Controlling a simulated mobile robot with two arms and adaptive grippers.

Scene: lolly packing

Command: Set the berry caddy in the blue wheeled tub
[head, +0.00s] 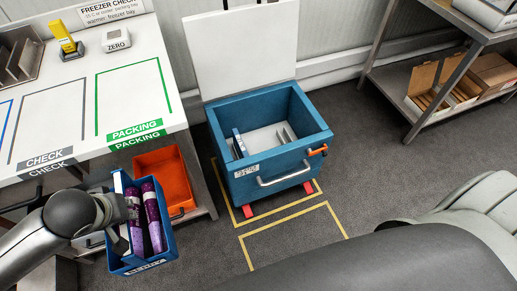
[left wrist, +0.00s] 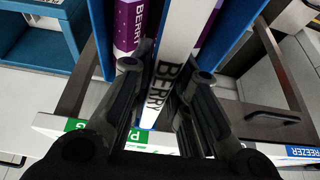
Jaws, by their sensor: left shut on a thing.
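The berry caddy (head: 150,262) is a blue open box with purple tubes and a white centre panel. It hangs in front of the packing table, left of the tub. My left gripper (head: 121,238) is shut on its white panel; in the left wrist view the fingers (left wrist: 158,95) lie either side of the panel marked BERRY (left wrist: 178,45). The blue wheeled tub (head: 247,186) stands on the floor with its white lid (head: 240,50) raised. Inside are a blue-and-white piece at the left and thin upright dividers at the right. My right gripper is not in view.
The packing table (head: 60,75) is at the left, with an orange bin (head: 163,172) below its edge. A metal shelf (head: 405,100) with cardboard boxes stands at the right. Yellow lines mark the floor around and before the tub. Floor between tub and shelf is clear.

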